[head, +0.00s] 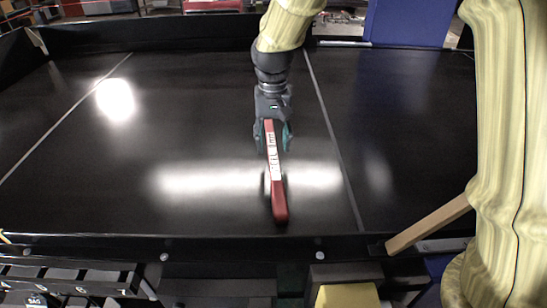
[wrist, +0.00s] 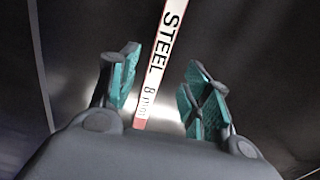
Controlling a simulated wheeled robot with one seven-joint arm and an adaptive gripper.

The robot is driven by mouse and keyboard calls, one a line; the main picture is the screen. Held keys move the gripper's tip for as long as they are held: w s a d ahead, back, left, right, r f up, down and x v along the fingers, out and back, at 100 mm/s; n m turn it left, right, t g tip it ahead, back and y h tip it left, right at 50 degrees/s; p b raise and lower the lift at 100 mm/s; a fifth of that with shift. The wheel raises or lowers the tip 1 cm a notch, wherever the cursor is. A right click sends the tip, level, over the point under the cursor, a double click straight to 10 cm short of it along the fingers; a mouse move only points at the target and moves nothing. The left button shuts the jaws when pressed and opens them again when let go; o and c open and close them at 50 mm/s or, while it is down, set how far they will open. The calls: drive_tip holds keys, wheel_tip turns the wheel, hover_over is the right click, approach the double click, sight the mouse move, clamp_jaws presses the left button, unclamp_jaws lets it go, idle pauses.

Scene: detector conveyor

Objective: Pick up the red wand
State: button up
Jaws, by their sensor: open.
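The red wand (head: 280,200) lies on the black conveyor belt, its length running towards the near edge, with a white label on top. In the wrist view its labelled face (wrist: 165,50) reads "STEEL 8 mm" and passes between the fingers. My gripper (head: 272,138) is at the far end of the wand. In the wrist view my gripper (wrist: 162,90) is open, with a teal-padded finger on each side of the wand. The wand is nearer the left finger, and a gap shows on the right. I cannot tell how high the fingertips are above the belt.
The conveyor belt (head: 100,170) is otherwise clear, with bright reflections and thin seam lines. A dark rail (head: 220,246) runs along its near edge. A wooden bar (head: 428,224) sticks out at the lower right. A yellow block (head: 347,296) is at the bottom.

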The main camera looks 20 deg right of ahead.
sight(274, 160)
drive_tip(key=shift+f, duration=0.2)
drive_tip(key=shift+s+f+p, duration=0.15)
drive_tip(key=shift+s+p, duration=0.2)
drive_tip(key=shift+p, duration=0.15)
drive_tip(key=shift+s+f+p, duration=0.15)
drive_tip(key=shift+f+p, duration=0.2)
drive_tip(key=shift+p, duration=0.05)
drive_tip(key=f, duration=0.1)
drive_tip(key=f+p, duration=0.1)
drive_tip(key=f, duration=0.1)
drive_tip(key=shift+w, duration=0.3)
drive_tip(key=shift+s+f+p, duration=0.15)
drive_tip(key=shift+f+p, duration=0.2)
drive_tip(key=shift+f, duration=0.15)
clamp_jaws()
